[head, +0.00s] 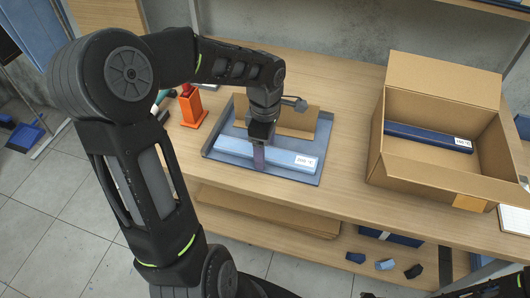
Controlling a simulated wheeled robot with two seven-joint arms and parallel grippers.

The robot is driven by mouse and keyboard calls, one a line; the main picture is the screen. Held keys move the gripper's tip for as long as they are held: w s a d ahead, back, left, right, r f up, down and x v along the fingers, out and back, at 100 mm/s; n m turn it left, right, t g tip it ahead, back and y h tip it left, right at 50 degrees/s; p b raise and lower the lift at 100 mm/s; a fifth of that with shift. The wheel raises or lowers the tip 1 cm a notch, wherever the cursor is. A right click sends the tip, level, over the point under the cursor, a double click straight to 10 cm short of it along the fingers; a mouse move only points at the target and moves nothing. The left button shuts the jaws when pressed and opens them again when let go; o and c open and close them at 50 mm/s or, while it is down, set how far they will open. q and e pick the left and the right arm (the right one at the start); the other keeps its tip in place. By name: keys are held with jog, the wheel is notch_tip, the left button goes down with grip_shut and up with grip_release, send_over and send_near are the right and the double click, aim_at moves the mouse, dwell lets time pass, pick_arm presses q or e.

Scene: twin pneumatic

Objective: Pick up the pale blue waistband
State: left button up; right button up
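The pale blue waistband (225,149) is a long light blue bar with a white temperature label at its right end. It lies in a shallow blue-grey tray (222,166) on the wooden table. My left gripper (259,160) points down at the middle of the bar, with a finger in front of its near face. The other finger is hidden, so I cannot tell whether the gripper is open or closed on the bar.
A brown cardboard piece (296,122) stands behind the bar. An open cardboard box (425,175) on the right holds a dark blue labelled bar (428,135). An orange holder (191,108) stands left of the tray. A lower shelf holds small blue and dark pieces (385,265).

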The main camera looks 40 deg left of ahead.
pick_arm(q)
jog(key=c, duration=1.5)
